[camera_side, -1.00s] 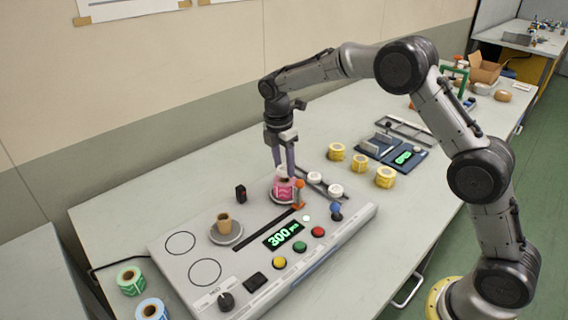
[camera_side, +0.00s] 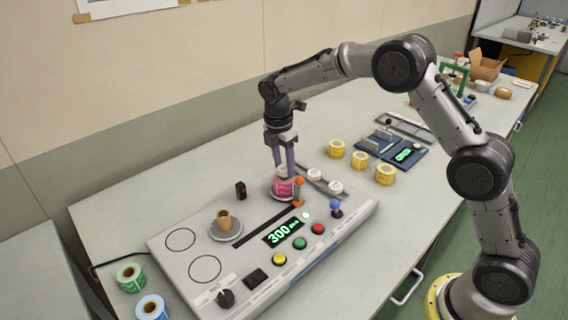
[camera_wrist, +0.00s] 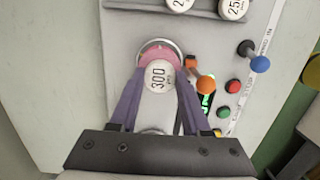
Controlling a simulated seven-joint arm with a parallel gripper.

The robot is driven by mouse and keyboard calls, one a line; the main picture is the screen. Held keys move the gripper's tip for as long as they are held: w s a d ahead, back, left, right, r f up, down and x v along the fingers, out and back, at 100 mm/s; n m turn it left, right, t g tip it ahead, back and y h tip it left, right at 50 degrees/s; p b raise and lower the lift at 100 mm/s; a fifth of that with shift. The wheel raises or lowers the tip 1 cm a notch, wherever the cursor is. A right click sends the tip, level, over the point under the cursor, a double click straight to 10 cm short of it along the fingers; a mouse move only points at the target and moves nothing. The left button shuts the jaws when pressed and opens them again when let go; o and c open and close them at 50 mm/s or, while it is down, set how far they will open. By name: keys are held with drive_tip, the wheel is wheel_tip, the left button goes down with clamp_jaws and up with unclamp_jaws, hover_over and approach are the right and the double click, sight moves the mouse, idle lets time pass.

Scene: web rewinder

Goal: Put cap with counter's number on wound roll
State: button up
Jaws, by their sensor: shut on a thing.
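A white cap marked 300 (camera_wrist: 160,75) is between the fingertips of my gripper (camera_wrist: 158,84), which is shut on it. The pink wound roll (camera_side: 284,188) sits on a round spindle plate on the machine, directly below my gripper (camera_side: 281,170) in the side view. In the wrist view the pink roll (camera_wrist: 160,50) shows behind the cap's far edge. The cap is over the roll or at its top; I cannot tell whether they touch. The counter display (camera_side: 283,232) reads 300 in green.
Two other white caps (camera_side: 314,175) (camera_side: 336,187) stay on a rack behind the roll. An orange-topped lever (camera_side: 298,188) stands close right of the roll. A brown core (camera_side: 224,220) sits on the left spindle. Yellow rolls (camera_side: 360,160) stand behind.

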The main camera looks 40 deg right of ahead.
drive_tip(key=shift+f, duration=0.65)
idle(0.3)
drive_tip(key=o, duration=1.2)
drive_tip(key=shift+o, duration=1.4)
drive_tip(key=shift+s, duration=0.1)
drive_tip(key=shift+r, duration=3.8)
